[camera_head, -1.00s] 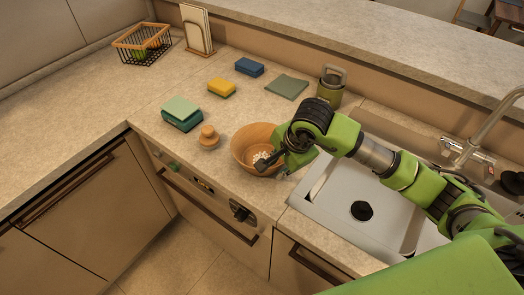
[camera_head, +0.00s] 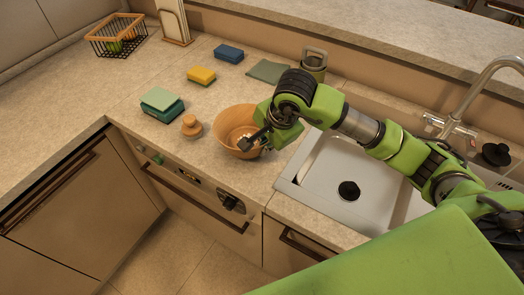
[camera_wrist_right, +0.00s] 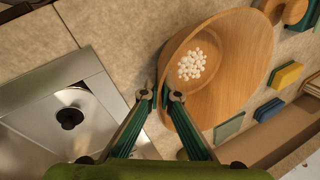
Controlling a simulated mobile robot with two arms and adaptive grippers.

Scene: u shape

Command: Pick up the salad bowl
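The salad bowl (camera_head: 228,122) is a round wooden bowl on the counter, left of the sink, with several small white pieces inside. In the right wrist view the bowl (camera_wrist_right: 240,75) fills the upper middle, with the white pieces on its bottom. My right gripper (camera_head: 255,143) is at the bowl's near right rim. In the wrist view the right gripper's fingertips (camera_wrist_right: 160,97) are close together, one on each side of the rim, and look shut on it. Whether the bowl is clear of the counter cannot be told. My left gripper is not in view.
The sink (camera_head: 345,165) lies just right of the bowl.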

